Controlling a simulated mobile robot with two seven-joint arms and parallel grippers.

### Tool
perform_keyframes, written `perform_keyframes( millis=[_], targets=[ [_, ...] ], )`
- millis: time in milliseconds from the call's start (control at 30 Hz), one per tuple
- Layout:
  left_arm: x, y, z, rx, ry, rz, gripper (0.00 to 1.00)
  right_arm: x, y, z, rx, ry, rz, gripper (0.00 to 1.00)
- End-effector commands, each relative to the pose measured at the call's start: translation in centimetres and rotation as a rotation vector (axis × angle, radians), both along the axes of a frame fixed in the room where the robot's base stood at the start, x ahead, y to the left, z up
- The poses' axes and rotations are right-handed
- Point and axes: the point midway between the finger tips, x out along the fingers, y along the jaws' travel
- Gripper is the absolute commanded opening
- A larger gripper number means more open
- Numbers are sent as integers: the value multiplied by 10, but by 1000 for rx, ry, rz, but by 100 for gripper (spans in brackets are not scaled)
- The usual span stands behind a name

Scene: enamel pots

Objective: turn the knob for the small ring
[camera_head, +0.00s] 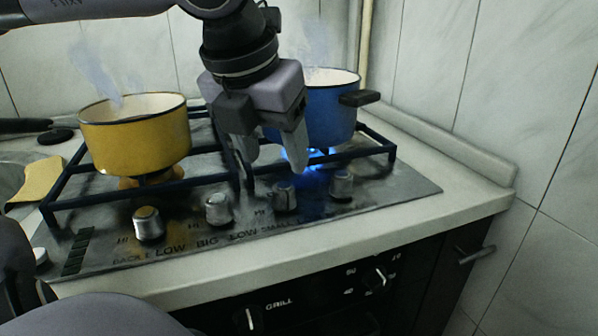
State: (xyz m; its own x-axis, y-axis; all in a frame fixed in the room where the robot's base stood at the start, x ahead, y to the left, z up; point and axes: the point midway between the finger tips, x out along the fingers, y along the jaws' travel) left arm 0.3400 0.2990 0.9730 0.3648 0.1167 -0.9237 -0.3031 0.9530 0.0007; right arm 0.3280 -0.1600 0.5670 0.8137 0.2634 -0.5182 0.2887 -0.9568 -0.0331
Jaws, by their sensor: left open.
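Several metal knobs stand in a row along the hob's front: one at the left (148,222), a second (218,208), a third (285,195) and one at the right (342,185). Worn print below them reads BIG near the second and what looks like SMALL near the third. My left gripper (270,160) is open and empty, fingers pointing down, above and behind the third knob as seen here. I cannot tell its exact height. Blue flame (312,158) burns under the blue pot (325,112), which the gripper partly hides. My right gripper is not in view.
A steaming yellow pot (135,138) stands on the left burner. Dark pan-support bars (110,186) cross the hob near my gripper. A yellow cloth (38,180) lies at the left. The oven panel (300,305) is below the clear counter edge; tiled wall stands right.

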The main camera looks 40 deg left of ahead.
Motion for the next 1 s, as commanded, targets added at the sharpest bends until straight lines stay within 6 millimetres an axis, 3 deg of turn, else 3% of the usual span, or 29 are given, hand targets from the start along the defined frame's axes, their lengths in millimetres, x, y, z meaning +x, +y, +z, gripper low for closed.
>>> perform_keyframes(
  millis=[400, 767, 800, 967, 1000],
  targets=[
    [21, 7, -56, -2, 2, 1, 60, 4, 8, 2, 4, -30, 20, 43],
    [24, 8, -62, -2, -1, 0, 60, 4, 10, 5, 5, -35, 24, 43],
    [24, 8, -62, -2, -1, 0, 57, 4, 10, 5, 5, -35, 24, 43],
    [24, 8, -62, -2, -1, 0, 6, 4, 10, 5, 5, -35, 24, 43],
    [24, 8, -62, -2, -1, 0, 6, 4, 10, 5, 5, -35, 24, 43]
  ],
)
